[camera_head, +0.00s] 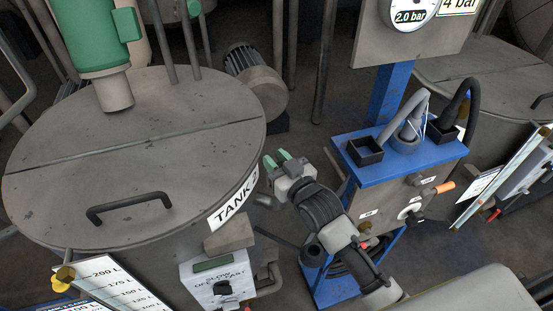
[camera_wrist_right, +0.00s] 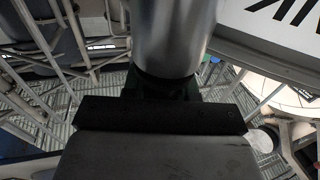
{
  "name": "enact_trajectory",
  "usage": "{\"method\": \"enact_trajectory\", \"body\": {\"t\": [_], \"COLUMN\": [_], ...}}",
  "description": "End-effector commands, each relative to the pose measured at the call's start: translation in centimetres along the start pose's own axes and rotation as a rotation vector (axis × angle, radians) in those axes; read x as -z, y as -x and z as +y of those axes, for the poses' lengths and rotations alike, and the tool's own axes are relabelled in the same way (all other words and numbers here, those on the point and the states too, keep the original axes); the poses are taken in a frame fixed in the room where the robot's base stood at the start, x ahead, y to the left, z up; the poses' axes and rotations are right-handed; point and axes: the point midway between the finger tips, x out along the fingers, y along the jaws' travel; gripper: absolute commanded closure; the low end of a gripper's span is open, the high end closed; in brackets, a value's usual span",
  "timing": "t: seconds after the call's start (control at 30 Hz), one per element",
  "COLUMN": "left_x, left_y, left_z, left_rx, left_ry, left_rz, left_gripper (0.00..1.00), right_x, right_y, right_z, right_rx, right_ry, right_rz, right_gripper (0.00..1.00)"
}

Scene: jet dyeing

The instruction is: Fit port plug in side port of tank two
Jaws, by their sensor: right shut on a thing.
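Tank two (camera_head: 140,150) is the large grey lidded vessel at the left in the head view, with a "TANK 2" label (camera_head: 233,203) on its right side. My right gripper (camera_head: 277,160) is beside that side, its green fingertips close together. In the right wrist view, a smooth metal cylinder (camera_wrist_right: 175,38) stands directly beyond the dark fingers (camera_wrist_right: 160,90), meeting a dark round part between them. The held port plug is mostly hidden there. I cannot tell whether it touches the port. A short grey stub (camera_head: 266,201) shows below the gripper. My left gripper is not in view.
A control box (camera_head: 217,280) hangs on the tank's front right, below my right gripper. A blue-topped stand (camera_head: 400,150) with hoses and a square black holder (camera_head: 365,151) is to the right. A motor (camera_head: 255,80) stands behind the tank.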

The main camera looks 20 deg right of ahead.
Motion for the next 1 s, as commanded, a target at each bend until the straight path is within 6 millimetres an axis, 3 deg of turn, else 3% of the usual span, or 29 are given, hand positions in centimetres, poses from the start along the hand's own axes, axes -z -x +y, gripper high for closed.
{"method": "enact_trajectory", "body": {"t": [0.43, 0.47, 0.63, 1.0], "left_x": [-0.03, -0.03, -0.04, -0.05], "left_y": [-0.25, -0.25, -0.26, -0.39], "left_z": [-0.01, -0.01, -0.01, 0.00], "left_rx": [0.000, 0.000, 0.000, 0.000], "left_ry": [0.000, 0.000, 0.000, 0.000], "left_rz": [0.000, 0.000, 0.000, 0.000], "left_gripper": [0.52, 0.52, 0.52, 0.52], "right_x": [-0.46, -0.46, -0.46, -0.64], "right_y": [0.01, 0.01, 0.00, 0.66], "right_z": [0.00, 0.00, 0.00, 0.01], "right_rx": [0.000, 0.000, 0.000, 0.000], "right_ry": [0.000, 0.000, 0.000, 0.000], "right_rz": [0.000, 0.000, 0.000, -0.002], "right_gripper": [0.95, 0.69, 0.43, 0.42]}}
